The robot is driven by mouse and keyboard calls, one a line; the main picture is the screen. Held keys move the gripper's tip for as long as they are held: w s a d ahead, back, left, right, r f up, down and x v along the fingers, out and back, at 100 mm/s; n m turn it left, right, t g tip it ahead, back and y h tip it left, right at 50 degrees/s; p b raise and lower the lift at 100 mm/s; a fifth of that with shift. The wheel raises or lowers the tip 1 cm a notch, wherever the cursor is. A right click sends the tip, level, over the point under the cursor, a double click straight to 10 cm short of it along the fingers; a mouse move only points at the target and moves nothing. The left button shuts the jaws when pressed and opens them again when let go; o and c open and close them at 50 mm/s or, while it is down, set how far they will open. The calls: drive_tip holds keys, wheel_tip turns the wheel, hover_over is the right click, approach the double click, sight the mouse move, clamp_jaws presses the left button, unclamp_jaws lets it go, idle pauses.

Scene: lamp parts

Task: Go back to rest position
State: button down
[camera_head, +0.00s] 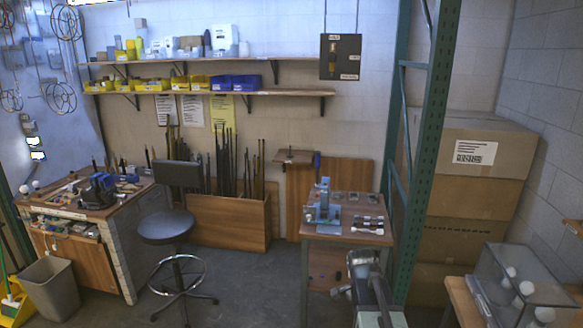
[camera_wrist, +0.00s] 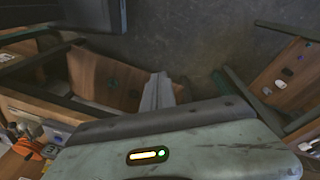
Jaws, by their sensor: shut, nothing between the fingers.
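My gripper (camera_wrist: 157,92) shows as a pale tapered shape in the middle of the wrist view. Its fingers are together and nothing is held between them. It stands over the floor, just beyond a grey-green body with a yellow light bar, which seems to be my own. In the head view, part of my arm shows low and right of centre, in front of the small wooden table (camera_head: 345,236). The fingertips cannot be made out there.
A blue device (camera_head: 323,205) and dark parts stand on the small table. A green rack post (camera_head: 428,150) rises beside it. A clear case (camera_head: 519,290) with white bulbs is at right. A stool (camera_head: 168,228) and workbench (camera_head: 125,225) are at left. Grey floor (camera_head: 235,285) is open between.

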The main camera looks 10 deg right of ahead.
drive_tip(key=s+a+n+y, duration=0.1)
drive_tip(key=s+a+n, duration=0.3)
drive_tip(key=a+n, duration=0.7)
drive_tip(key=n, duration=0.3)
drive_tip(key=shift+s+a+f+t, duration=0.25)
drive_tip(key=shift+a+f+t, duration=0.05)
drive_tip(key=shift+a+f, duration=0.05)
drive_tip(key=shift+d, duration=0.15)
